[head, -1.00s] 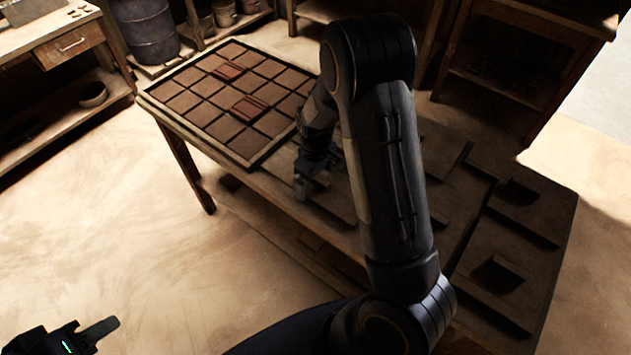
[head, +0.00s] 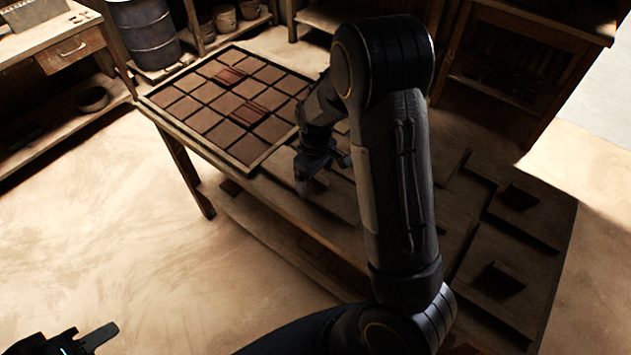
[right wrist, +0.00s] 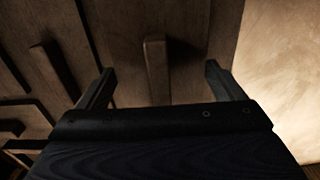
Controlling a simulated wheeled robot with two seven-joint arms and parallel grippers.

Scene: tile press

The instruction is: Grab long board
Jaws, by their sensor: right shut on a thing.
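A long wooden board (head: 335,205) lies on the front part of the worktable, partly hidden by my right arm. My right gripper (head: 322,180) is low over it, beside the tile tray. In the right wrist view, its two fingers (right wrist: 158,82) stand on either side of an upright wooden handle (right wrist: 155,65) on the board. The gripper is shut on the board; the exact contact of the fingers is hard to see in the dark. My left gripper (head: 98,338) is at the lower left edge, away from the table, with one finger showing.
A framed tray of brown tiles (head: 252,165) fills the table's left end, with two redder pieces on it. More boards with blocks (head: 518,196) lie at the right end. A shelf (head: 525,60) stands behind. Open floor (head: 100,230) lies to the left.

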